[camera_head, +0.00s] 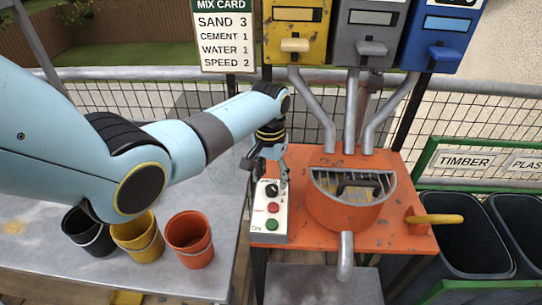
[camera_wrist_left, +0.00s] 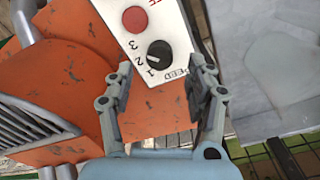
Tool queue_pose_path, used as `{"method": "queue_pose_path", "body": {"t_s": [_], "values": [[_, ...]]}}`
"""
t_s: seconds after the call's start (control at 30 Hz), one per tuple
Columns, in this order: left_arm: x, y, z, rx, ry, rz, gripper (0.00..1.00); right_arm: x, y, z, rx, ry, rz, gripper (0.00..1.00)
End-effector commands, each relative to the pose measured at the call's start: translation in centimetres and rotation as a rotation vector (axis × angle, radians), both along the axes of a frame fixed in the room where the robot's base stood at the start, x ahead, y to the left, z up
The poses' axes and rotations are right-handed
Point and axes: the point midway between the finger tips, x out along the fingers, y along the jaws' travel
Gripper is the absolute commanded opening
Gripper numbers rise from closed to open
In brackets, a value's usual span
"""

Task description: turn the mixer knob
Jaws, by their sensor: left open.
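The mixer knob (camera_head: 272,190) is a small black dial at the top of a white control panel (camera_head: 262,213) on the orange mixer table. In the left wrist view the knob (camera_wrist_left: 160,54) has a pale mark and the numbers 1, 2 and 3 beside it; I cannot tell surely which number it points to. My left gripper (camera_head: 271,172) is over the panel's knob end. In the left wrist view its open fingers (camera_wrist_left: 163,80) stand on either side of the knob, apart from it. The orange mixer drum (camera_head: 343,211) is right of the panel. My right gripper is not in view.
A red button (camera_head: 273,208) and a green button (camera_head: 271,225) sit below the knob. A mix card (camera_head: 225,35) reads speed 2. A yellow lever (camera_head: 435,219) sticks out at the right. Black, yellow and orange buckets (camera_head: 190,240) stand on the grey table at left.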

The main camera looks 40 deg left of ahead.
Motion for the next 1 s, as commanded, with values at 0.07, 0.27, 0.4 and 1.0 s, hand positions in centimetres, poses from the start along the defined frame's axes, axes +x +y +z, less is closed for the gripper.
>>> {"method": "queue_pose_path", "body": {"t_s": [0.07,0.27,0.4,1.0], "values": [[0.2,0.1,1.9,0.001,-0.006,-0.001,0.55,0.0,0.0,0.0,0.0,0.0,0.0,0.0],[0.1,0.2,6.0,0.001,-0.004,0.0,0.55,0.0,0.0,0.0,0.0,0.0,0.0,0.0],[0.1,0.2,7.7,0.001,-0.002,0.0,0.55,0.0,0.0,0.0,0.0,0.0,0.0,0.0],[0.1,0.2,8.3,0.0,-0.001,0.0,0.55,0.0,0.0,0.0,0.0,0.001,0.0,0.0]]}}
